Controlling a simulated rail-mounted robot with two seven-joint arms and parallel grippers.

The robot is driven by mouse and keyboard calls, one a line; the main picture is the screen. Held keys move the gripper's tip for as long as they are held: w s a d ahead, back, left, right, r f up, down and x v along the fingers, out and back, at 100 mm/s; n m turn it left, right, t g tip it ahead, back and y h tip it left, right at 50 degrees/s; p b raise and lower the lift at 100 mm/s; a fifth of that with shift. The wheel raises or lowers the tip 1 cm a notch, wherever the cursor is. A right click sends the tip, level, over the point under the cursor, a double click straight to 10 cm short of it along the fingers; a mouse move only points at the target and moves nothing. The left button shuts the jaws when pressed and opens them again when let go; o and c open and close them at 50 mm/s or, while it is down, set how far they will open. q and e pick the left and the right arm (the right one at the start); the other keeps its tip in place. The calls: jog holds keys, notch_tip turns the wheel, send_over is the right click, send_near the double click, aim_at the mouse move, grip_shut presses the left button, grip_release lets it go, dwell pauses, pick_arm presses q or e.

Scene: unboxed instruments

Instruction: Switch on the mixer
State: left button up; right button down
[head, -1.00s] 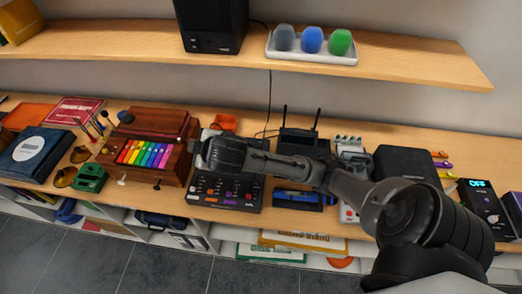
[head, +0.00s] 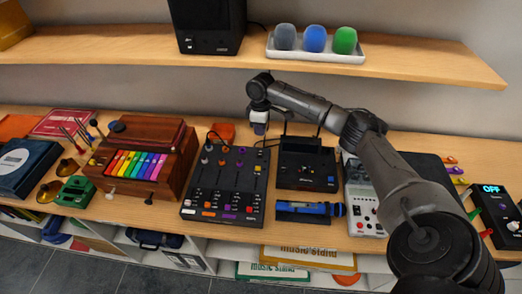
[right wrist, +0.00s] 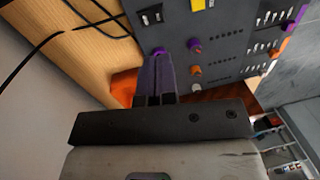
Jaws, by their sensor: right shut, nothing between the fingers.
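The mixer (head: 226,186) is a dark grey panel on the wooden counter. It has knobs, sliders and rows of orange, white and purple buttons. My right gripper (head: 259,131) is above the mixer's back right edge, pointing down. In the right wrist view the gripper's fingers (right wrist: 158,72) are together and empty. They lie over the edge of the mixer (right wrist: 225,45), close to a purple knob; I cannot tell if they touch it. No lit lamp on the mixer can be made out. My left gripper is not in view.
A wooden box with rainbow keys (head: 137,164) stands left of the mixer. A black receiver with antennas (head: 306,165) and a blue microphone (head: 310,208) are right of it. A black cable runs behind the mixer. A shelf (head: 400,73) hangs above. A box at far right reads OFF (head: 491,189).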

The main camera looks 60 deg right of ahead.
aim_at(260, 155)
jog(key=shift+n, duration=0.4)
jog(key=shift+f, duration=0.1)
jog(key=f, duration=0.6)
jog(key=a+f, duration=0.1)
jog(key=f, duration=0.2)
jog(key=shift+s+f, duration=0.1)
jog(key=shift+s, duration=0.2)
jog(key=shift+a+f, duration=0.1)
jog(key=shift+f, duration=0.15)
